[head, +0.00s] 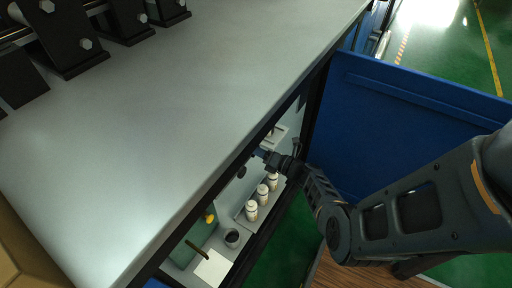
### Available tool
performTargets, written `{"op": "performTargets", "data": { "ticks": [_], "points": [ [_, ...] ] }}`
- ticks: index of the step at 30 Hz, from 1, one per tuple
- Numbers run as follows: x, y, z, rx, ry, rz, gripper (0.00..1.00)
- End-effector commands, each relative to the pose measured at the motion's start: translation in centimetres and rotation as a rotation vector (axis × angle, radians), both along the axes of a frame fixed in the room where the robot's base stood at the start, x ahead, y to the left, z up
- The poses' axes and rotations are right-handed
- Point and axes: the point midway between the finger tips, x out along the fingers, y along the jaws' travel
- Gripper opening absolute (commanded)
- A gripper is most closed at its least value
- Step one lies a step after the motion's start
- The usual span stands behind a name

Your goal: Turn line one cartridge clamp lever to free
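My gripper (262,156) reaches in from the right, into the open compartment under the grey top. It is small and dark here, and I cannot tell whether its fingers are open or shut, or whether they touch anything. Several white bottle-like cylinders with pale caps (262,190) stand upright in a row just below it in the picture; I cannot tell whether they are the cartridges. I cannot make out the line one clamp lever for sure. The area around the fingertips is partly hidden by the edge of the top and by my wrist.
The grey top (190,100) overhangs the compartment. An open blue door (400,125) stands to the right, close to my arm. Inside are a dark round cup (232,238), a yellow knob (210,217) and a white card (212,269). Black brackets (68,38) sit at upper left.

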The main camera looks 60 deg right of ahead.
Motion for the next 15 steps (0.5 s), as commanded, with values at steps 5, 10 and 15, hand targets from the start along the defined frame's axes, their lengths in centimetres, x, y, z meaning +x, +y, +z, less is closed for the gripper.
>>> {"op": "performTargets", "data": {
  "ticks": [5,10,15],
  "points": [
    [-0.04,0.14,-0.08,0.014,0.002,0.002,0.00],
    [-0.04,0.15,-0.12,0.015,0.002,0.002,0.00],
    [-0.04,0.15,-0.12,0.014,0.002,0.002,0.25]
  ]
}}
